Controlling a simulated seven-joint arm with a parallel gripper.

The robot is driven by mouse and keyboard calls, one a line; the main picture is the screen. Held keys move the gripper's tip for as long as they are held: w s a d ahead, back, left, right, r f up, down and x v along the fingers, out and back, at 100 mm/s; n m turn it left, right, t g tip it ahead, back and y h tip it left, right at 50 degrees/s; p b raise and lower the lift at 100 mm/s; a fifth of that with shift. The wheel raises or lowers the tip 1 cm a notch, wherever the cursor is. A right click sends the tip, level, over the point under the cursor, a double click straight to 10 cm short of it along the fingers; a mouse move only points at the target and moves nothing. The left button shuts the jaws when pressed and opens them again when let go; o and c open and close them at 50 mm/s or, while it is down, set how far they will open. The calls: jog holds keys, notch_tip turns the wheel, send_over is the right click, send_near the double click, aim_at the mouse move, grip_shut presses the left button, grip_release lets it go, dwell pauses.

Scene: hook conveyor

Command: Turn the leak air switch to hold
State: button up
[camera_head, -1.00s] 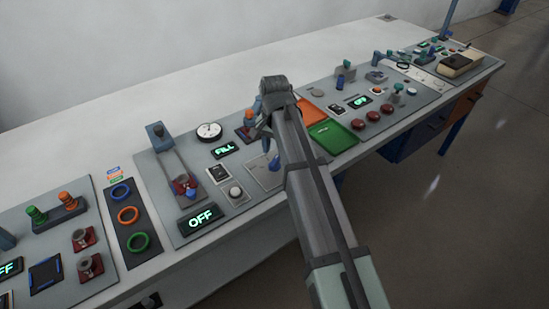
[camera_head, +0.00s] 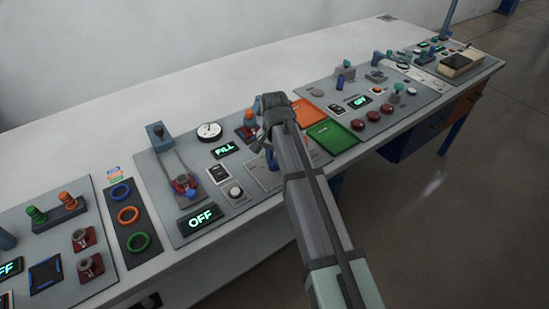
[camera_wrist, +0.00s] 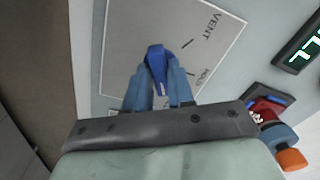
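The leak air switch is a blue knob (camera_wrist: 156,60) on a light plate (camera_wrist: 118,50).
A green FILL display (camera_head: 224,150) and a round gauge (camera_head: 209,131) lie left of my gripper. A green tray (camera_head: 333,136) and an orange tray (camera_head: 307,112) lie to the right.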

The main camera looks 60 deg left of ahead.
grip_shut()
jog(key=n, duration=0.5)
jog(key=shift+n, duration=0.4)
jog(key=n, duration=0.5)
jog(key=shift+n, duration=0.4)
dwell(0.4)
jog(key=shift+o, duration=2)
grip_release()
